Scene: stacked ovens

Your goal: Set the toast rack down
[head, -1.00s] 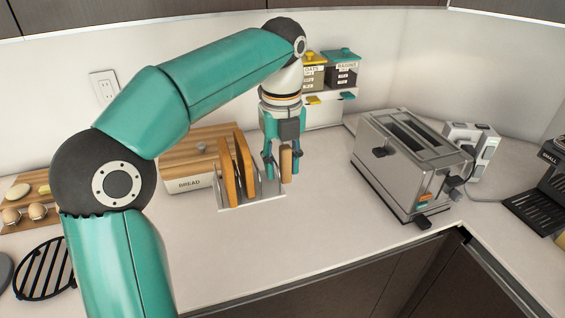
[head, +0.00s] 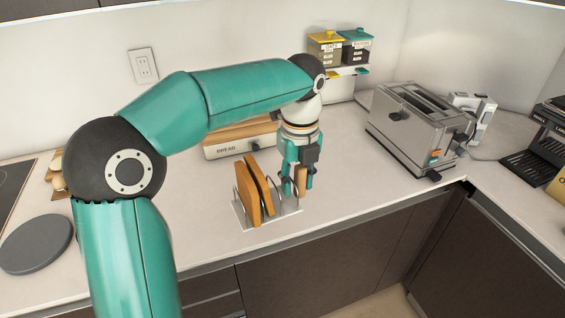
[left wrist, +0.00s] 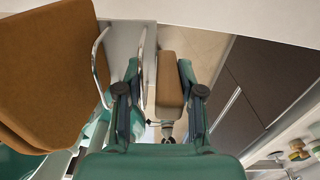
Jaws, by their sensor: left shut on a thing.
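The toast rack (head: 282,212) is a metal plate with wire hoops and a wooden grip at its right end. Brown toast slices (head: 247,193) stand in it. My left gripper (head: 297,190) points down and is shut on the wooden grip. In the left wrist view the grip (left wrist: 170,82) lies between the two fingers (left wrist: 160,95), with the rack's plate (left wrist: 122,42) and toast (left wrist: 45,75) to the left. The rack is level, near the front of the counter; I cannot tell whether it touches the surface. My right gripper is not in view.
A bread box (head: 238,148) stands behind the rack. A toaster (head: 415,130) stands to the right, with clear counter (head: 350,175) between. A round grey plate (head: 38,244) lies at left. The counter's front edge (head: 345,215) is close to the rack.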

